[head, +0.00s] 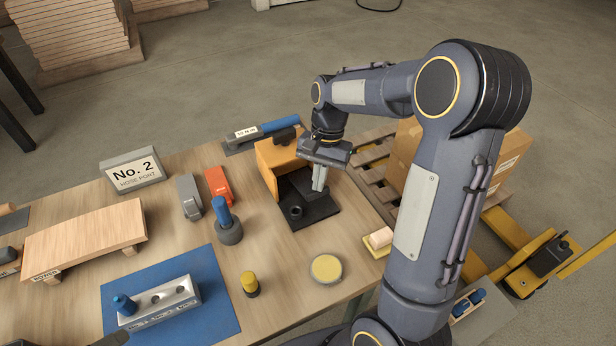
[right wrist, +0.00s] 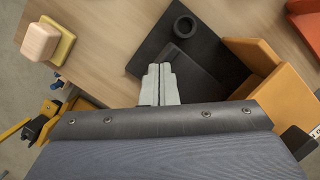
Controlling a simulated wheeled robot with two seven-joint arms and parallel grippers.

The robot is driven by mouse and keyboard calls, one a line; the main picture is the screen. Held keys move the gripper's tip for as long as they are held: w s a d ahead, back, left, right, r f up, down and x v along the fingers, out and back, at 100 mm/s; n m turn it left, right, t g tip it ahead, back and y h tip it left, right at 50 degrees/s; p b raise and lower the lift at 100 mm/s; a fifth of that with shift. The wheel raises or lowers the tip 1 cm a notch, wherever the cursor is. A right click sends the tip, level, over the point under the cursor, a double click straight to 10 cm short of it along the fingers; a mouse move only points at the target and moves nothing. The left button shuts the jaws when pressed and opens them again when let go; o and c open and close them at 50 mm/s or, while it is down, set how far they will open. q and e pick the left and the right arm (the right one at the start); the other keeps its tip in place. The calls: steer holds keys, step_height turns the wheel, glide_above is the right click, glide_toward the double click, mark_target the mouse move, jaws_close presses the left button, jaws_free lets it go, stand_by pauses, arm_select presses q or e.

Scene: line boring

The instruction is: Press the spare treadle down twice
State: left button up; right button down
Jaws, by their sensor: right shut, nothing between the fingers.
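The spare treadle appears to be the foot-pedal unit at the table's right edge, with a black base plate (head: 318,214), a dark pedal plate and an orange housing (head: 270,160). A black ring-shaped cup stands on the base. The unit also shows in the right wrist view, with its orange housing (right wrist: 268,72) at right and its dark pedal (right wrist: 190,75) in the middle. My right gripper (head: 319,187) is shut and empty, pointing down over the pedal. Its fingertips (right wrist: 160,68) overlap the pedal's edge; I cannot tell whether they touch it. My left gripper is not clearly visible.
A blue-handled tool (head: 265,130) lies behind the housing. Red (head: 218,187) and grey (head: 188,196) blocks and a blue-topped peg (head: 224,220) stand to the left. A yellow round tin (head: 326,268) and a sponge-like block (head: 380,238) lie nearer the front. A cardboard box sits beyond the table.

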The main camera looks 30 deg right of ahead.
steer(key=shift+w+r+p, duration=0.2)
steer(key=shift+r+p, duration=0.1)
steer(key=shift+r, duration=0.2)
steer(key=shift+f, duration=0.2)
steer(key=shift+w+r+p, duration=0.25)
steer(key=shift+r+p, duration=0.25)
steer(key=shift+r, duration=0.1)
steer(key=shift+w+r+p, duration=0.25)
steer(key=shift+r+p, duration=0.2)
steer(key=shift+r, duration=0.1)
steer(key=p+v, duration=0.4)
steer(key=v, duration=0.2)
steer(key=shift+d, duration=0.1)
